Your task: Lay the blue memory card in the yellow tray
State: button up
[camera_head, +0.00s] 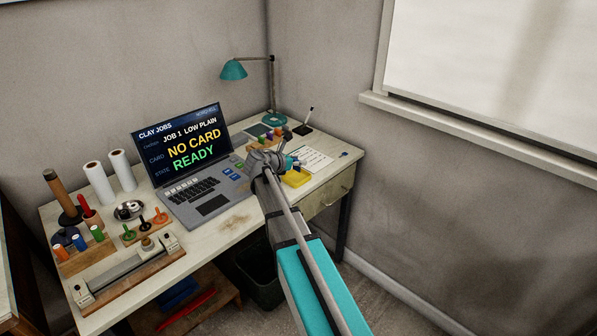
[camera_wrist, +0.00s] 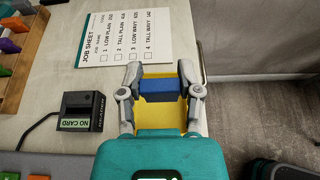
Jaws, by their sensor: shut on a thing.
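The blue memory card (camera_wrist: 158,92) is between the two fingertips of my gripper (camera_wrist: 160,84) in the wrist view. My gripper is shut on it. The yellow tray (camera_wrist: 160,121) lies behind the card in that view, with the fingers on either side of it and my gripper's body covering its near part. I cannot tell whether the card touches the tray. In the head view the yellow tray (camera_head: 298,180) sits near the desk's right front edge, just right of my gripper (camera_head: 271,160).
A black card reader (camera_wrist: 82,111) reading NO CARD stands left of the tray. The job sheet (camera_wrist: 123,38) lies beyond it. The laptop (camera_head: 190,160) also shows NO CARD and READY. A teal lamp (camera_head: 233,70) stands at the back corner. The desk edge is close on the right.

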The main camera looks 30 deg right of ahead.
aim_at(295, 168)
jog(key=shift+w+d+f+b, duration=0.2)
jog(key=shift+w+f+b, duration=0.25)
jog(key=shift+f+b, duration=1.55)
jog(key=shift+f, duration=0.2)
jog(key=o, duration=0.8)
jog(key=shift+r, duration=0.1)
jog(key=shift+r, duration=0.2)
jog(key=shift+s+a+r, duration=0.1)
jog(key=shift+s+a, duration=0.05)
jog(key=shift+a, duration=0.15)
jog(key=p+v, duration=0.4)
jog(key=v, duration=0.7)
jog(key=shift+s+a+p, duration=0.1)
jog(key=shift+a+p, duration=0.05)
jog(key=shift+p, duration=0.15)
